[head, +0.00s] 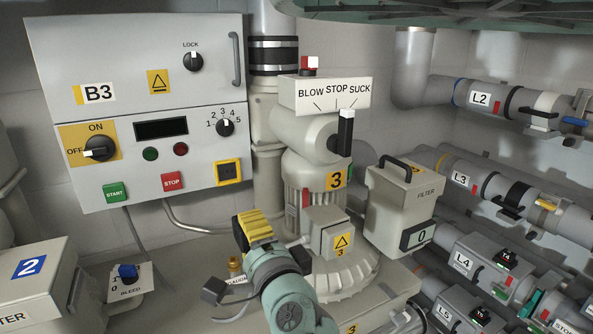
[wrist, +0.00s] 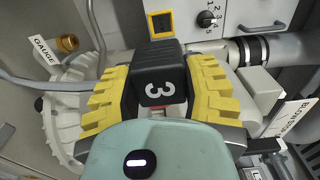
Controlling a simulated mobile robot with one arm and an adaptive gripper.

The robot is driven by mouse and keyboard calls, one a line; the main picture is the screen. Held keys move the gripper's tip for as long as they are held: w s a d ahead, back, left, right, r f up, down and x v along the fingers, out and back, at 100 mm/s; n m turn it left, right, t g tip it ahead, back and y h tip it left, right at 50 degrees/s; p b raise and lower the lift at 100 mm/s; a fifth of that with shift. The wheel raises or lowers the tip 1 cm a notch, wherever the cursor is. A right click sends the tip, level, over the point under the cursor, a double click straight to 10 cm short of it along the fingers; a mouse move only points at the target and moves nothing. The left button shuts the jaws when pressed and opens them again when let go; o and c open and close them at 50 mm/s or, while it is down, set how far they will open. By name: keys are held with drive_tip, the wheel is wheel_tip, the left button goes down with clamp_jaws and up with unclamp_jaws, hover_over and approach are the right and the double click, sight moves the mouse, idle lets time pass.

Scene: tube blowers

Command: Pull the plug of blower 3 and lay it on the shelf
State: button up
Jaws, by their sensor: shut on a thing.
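My gripper (wrist: 160,98) has yellow ribbed fingers, shut on the sides of a black plug (wrist: 156,72) marked with a white 3 in the wrist view. In the head view, my gripper (head: 254,230) is left of the grey terminal box (head: 329,236) with a warning label on blower 3 (head: 312,166). The fingers hide the plug there, and I cannot tell whether it is still seated in a socket. No shelf can be made out for certain.
Control cabinet B3 (head: 135,110) stands behind on the left, its main knob (head: 99,149) pointing to OFF. The blower's black lever (head: 346,132) stands upright. A filter box (head: 399,205) is on the right, and a brass gauge fitting (wrist: 67,43) is close to my gripper.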

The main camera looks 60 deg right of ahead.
drive_tip(key=w+a+p, duration=0.1)
drive_tip(key=w+a, duration=0.3)
drive_tip(key=a, duration=0.4)
drive_tip(key=shift+w+a+p, duration=0.35)
drive_tip(key=shift+w, duration=0.05)
idle(0.4)
drive_tip(key=shift+f+b, duration=12)
drive_tip(key=shift+f, duration=0.7)
drive_tip(key=shift+f+b, duration=0.8)
drive_tip(key=shift+b, duration=0.35)
